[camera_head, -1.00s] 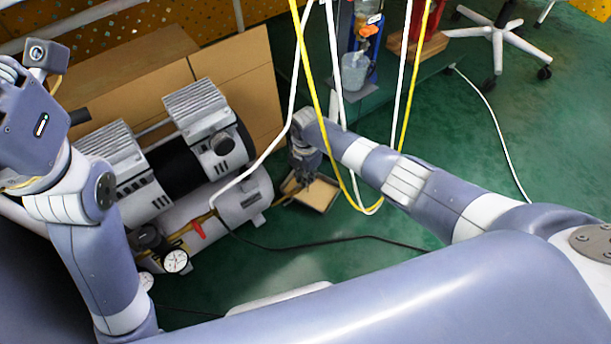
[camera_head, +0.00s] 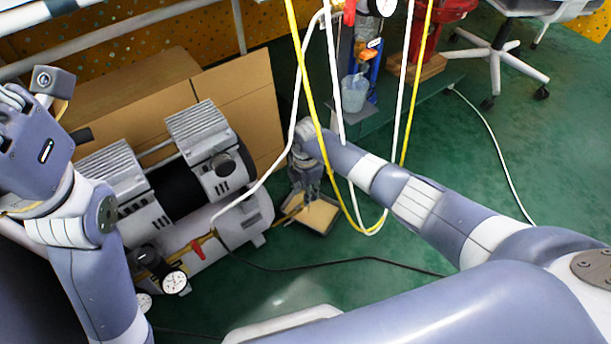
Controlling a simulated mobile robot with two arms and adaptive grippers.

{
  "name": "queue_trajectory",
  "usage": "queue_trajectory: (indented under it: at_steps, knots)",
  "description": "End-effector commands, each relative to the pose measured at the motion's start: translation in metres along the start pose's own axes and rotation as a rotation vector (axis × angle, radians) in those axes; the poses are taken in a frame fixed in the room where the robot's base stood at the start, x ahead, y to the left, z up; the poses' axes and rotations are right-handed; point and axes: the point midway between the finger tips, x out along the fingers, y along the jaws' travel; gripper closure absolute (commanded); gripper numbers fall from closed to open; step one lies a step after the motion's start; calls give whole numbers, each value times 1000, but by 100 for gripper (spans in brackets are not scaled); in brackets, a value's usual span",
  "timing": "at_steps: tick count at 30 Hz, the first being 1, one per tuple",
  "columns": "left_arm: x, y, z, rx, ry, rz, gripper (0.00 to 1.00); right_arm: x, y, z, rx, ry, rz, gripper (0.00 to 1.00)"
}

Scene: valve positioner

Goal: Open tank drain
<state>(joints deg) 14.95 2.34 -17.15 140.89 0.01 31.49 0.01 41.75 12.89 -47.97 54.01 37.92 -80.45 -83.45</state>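The compressor's white tank (camera_head: 243,218) lies horizontally under two motor heads, left of centre. A brass fitting with a red lever (camera_head: 198,249) is on its front, near pressure gauges (camera_head: 173,282). A thin brass pipe (camera_head: 287,217) sticks out from the tank's right end over a shallow tray (camera_head: 318,214) on the floor. My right gripper (camera_head: 311,194) points down over the tray, close to the pipe's end; its fingers are small and dark, so contact and opening are unclear. My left gripper (camera_head: 8,110) is raised at the left edge, partly cut off, away from the tank.
Yellow and white hoses (camera_head: 375,228) hang in loops in front of my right arm. A black cable (camera_head: 335,264) crosses the green floor. Cardboard panels (camera_head: 245,95) stand behind the compressor. A wheeled chair base (camera_head: 497,55) is at the upper right.

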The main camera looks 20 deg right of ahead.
Motion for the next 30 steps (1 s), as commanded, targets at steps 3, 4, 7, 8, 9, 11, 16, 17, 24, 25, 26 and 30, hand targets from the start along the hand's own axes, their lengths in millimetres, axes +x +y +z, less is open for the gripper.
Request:
queue_trajectory:
  at_steps: [3,4,7,8,9,11,16,17,24,25,26,30]
  knots:
    - [0,0,0,0,0,1,100,-25,1,1,0,0,5,68]
    - [0,0,0,0,0,1,100,-31,1,1,-1,0,5,68]
    - [0,0,0,0,1,1,100,-51,1,0,0,0,4,68]
    - [0,0,0,0,1,1,100,-56,1,0,-1,0,4,68]
    - [0,0,0,0,1,1,100,-62,1,0,-1,-1,4,68]
    - [0,0,0,0,1,1,100,-71,1,0,-1,0,4,68]
    - [0,0,0,0,1,2,100,-83,0,0,1,1,1,68]
    - [0,0,0,0,1,2,100,-84,0,0,1,1,1,68]
    - [0,0,0,0,1,2,100,-84,0,0,0,1,0,68]
    - [0,0,0,0,1,2,100,-84,0,0,0,1,0,68]
    - [0,0,0,0,1,2,100,-84,0,0,0,1,0,68]
    - [0,0,0,0,1,2,100,-84,0,0,0,1,1,68]
